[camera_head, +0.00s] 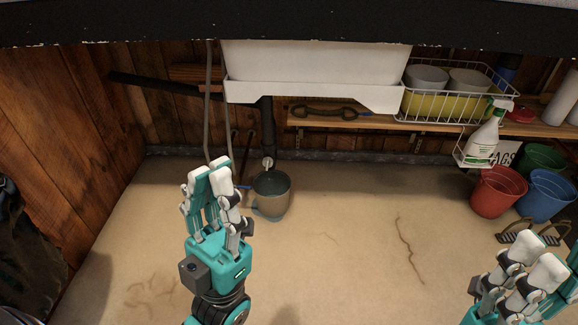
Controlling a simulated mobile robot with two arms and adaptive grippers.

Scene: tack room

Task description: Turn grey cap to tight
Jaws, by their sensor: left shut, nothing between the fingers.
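A small pale grey round piece (267,163), which looks like the cap, sits at the lower end of the black drain pipe (267,125) under the white sink. Its tightness cannot be told from here. My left gripper (208,172) is shut and empty, pointing up, to the left of the cap and apart from it in the picture. My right gripper (540,257) is at the lower right corner, far from the cap; its fingers are partly seen and their opening is unclear.
A grey bucket (271,197) stands on the floor below the pipe. The white sink (315,75) hangs above. A wooden shelf (370,122) holds a wire basket (403,108). A spray bottle (484,140), red bucket (497,193) and blue bucket (546,197) are at right. The middle floor is clear.

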